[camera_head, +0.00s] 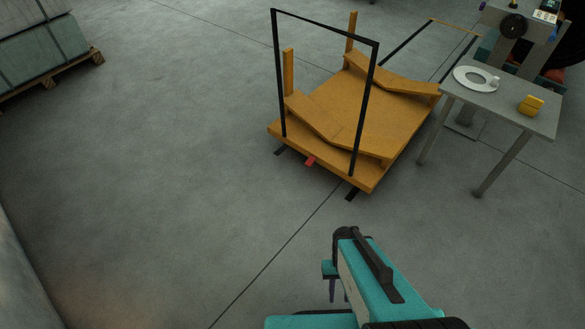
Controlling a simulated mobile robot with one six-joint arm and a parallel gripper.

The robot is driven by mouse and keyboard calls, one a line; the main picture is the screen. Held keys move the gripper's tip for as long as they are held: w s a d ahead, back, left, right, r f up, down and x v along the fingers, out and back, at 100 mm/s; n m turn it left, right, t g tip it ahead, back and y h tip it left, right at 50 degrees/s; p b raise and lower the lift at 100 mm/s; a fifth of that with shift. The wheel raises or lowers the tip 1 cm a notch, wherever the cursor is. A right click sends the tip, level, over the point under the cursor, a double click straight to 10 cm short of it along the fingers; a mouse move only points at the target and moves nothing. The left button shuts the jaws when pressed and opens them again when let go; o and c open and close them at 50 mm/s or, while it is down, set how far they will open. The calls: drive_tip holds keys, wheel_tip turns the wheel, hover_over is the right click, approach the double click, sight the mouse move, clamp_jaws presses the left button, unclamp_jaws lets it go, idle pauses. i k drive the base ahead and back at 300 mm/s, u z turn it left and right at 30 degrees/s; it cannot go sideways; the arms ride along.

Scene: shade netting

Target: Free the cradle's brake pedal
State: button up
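The cradle (375,115) is a low orange wheeled frame with sloped side boards, upright posts and a black hoop handle at its near end. A small red pedal (311,161) sticks out low from its near edge, close to the floor. I cannot tell from here whether the pedal is pressed down or raised. My teal arm comes in at the bottom. My gripper (338,289) shows only as small dark finger parts beneath the arm, well short of the cradle and apart from it. Its opening is mostly hidden and I see nothing held.
Dark stubs (352,194) jut out low on either side of the pedal. Strapped pale blocks on a pallet (60,74) lie upper left. The floor between is clear.

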sight(312, 159)
drive_tip(key=u, duration=0.1)
drive_tip(key=i, duration=1)
drive_tip(key=u, duration=0.5)
drive_tip(key=k, duration=1.4)
drive_tip(key=u, duration=0.55)
drive_tip(key=i, duration=1.1)
drive_tip(key=u, duration=0.35)
